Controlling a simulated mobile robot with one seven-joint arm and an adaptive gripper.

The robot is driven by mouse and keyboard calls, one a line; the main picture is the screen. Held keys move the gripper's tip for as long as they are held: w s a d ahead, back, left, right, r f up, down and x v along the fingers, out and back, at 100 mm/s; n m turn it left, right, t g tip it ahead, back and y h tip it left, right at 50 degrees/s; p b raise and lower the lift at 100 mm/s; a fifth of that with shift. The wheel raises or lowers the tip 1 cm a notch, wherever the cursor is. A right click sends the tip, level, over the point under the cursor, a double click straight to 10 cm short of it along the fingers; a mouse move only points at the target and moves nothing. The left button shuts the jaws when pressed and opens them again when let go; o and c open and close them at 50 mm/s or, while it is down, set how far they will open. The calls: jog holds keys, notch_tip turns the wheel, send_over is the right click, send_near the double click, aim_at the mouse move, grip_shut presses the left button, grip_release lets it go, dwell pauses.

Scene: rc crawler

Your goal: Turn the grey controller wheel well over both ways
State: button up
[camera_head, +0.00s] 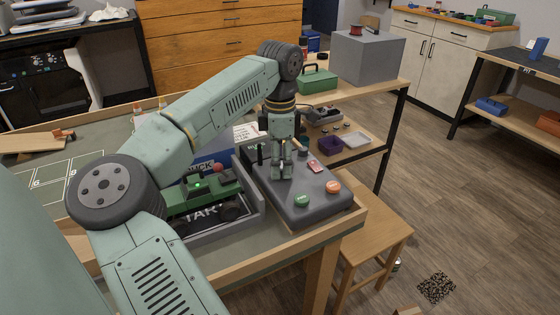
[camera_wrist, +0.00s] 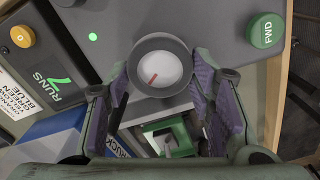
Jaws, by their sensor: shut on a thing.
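The grey controller (camera_head: 325,205) is a sloped box at the right end of the table. Its wheel (camera_wrist: 160,68) is a round dark grey knob with a pale face and a red pointer mark, which slants toward the lower left in the wrist view. My gripper (camera_head: 283,172) points down over the controller. In the wrist view its two fingers (camera_wrist: 160,88) lie on either side of the wheel, shut on its rim. In the head view the wheel is hidden by the gripper.
A green FWD button (camera_wrist: 265,31) sits beside the wheel. An orange button (camera_head: 333,187) is on the controller's right part. The green crawler (camera_head: 200,196) stands in a grey-walled tray (camera_head: 252,217) left of the controller. A wooden stool (camera_head: 375,240) stands by the table.

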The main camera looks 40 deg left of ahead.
aim_at(281, 164)
jog(key=shift+n, duration=0.7)
jog(key=o, duration=1.2)
jog(key=shift+c, duration=0.2)
notch_tip(281, 164, up, 12)
jog(key=shift+d, duration=0.1)
